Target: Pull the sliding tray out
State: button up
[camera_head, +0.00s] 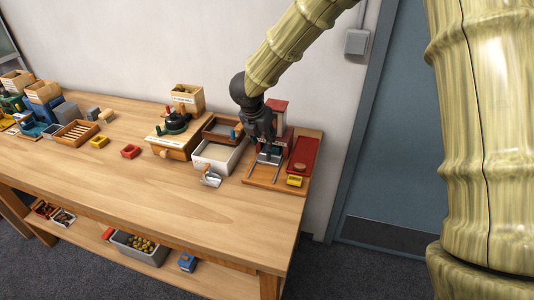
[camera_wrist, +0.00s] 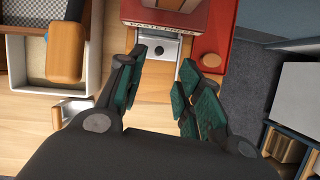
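The sliding tray is a small silver plate (camera_wrist: 171,46) at the foot of the red press (camera_wrist: 165,12), labelled as a paste press, in the wrist view. A small dark round spot shows on the plate. My gripper (camera_head: 266,150) is above the base in front of the press. In the wrist view my gripper (camera_wrist: 168,92) is open, its green-padded fingers apart at either side of the tray's near end. I cannot tell whether they touch it.
A red board (camera_head: 303,154) lies right of the press, with a yellow block (camera_head: 294,181) in front. A white-lined box (camera_head: 216,158) and a metal scoop (camera_head: 211,177) are at the left. The table's front middle (camera_head: 150,190) is clear. A blue door (camera_head: 395,130) is at the right.

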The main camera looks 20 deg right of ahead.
aim_at(268, 153)
jog(key=p+x, duration=0.2)
jog(key=x, duration=0.8)
grip_shut()
